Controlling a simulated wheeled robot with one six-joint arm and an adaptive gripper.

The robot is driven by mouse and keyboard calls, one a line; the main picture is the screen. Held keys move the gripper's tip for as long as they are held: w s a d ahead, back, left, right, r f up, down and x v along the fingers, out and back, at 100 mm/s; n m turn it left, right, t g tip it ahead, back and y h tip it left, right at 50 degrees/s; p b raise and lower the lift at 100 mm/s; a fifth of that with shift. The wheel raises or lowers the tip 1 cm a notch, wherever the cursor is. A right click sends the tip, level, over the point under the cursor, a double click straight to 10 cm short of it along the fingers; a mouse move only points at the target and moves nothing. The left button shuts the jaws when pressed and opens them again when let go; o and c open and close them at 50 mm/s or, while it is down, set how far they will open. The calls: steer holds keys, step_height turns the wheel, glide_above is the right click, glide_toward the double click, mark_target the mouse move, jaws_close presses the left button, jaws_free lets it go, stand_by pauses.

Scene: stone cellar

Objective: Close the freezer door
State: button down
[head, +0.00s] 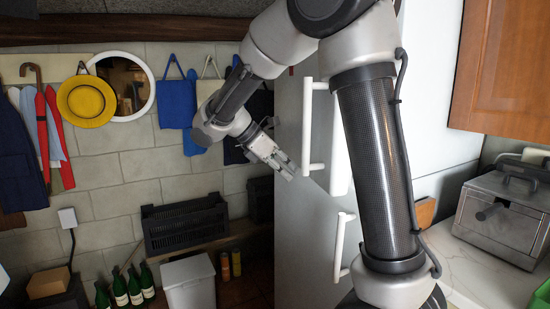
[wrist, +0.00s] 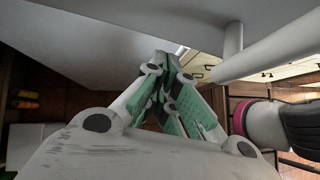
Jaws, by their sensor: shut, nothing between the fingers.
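A tall pale fridge-freezer stands at the centre of the head view, partly hidden behind my arm. Its upper door (head: 290,110) has a long white upright handle (head: 307,125). Its lower door (head: 305,245) has a shorter white handle (head: 341,245). Which door is the freezer's, and how far either stands open, I cannot tell. My gripper (head: 288,172) is shut and empty, just left of the upper handle's lower end. In the wrist view its fingers (wrist: 172,75) come together below a grey panel (wrist: 120,45). A white handle bar (wrist: 265,52) is to their right; contact is unclear.
A wooden wall cabinet (head: 500,70) and a counter with a metal appliance (head: 500,215) are at the right. A black crate (head: 185,225), a white bin (head: 188,282) and green bottles (head: 120,288) stand at lower left. Clothes and a round mirror (head: 140,88) hang on the wall.

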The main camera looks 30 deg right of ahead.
steer(key=shift+s+d+r, duration=0.1)
steer(key=shift+s+d, duration=0.1)
steer(key=shift+d, duration=0.7)
steer(key=shift+s+d, duration=0.2)
steer(key=shift+d, duration=0.7)
steer(key=shift+d, duration=0.25)
steer(key=s+d+n+t, duration=0.2)
steer(key=d+n, duration=0.1)
steer(key=d, duration=0.7)
steer(key=shift+s+d, duration=0.15)
steer(key=shift+s, duration=0.05)
steer(key=shift+r, duration=0.15)
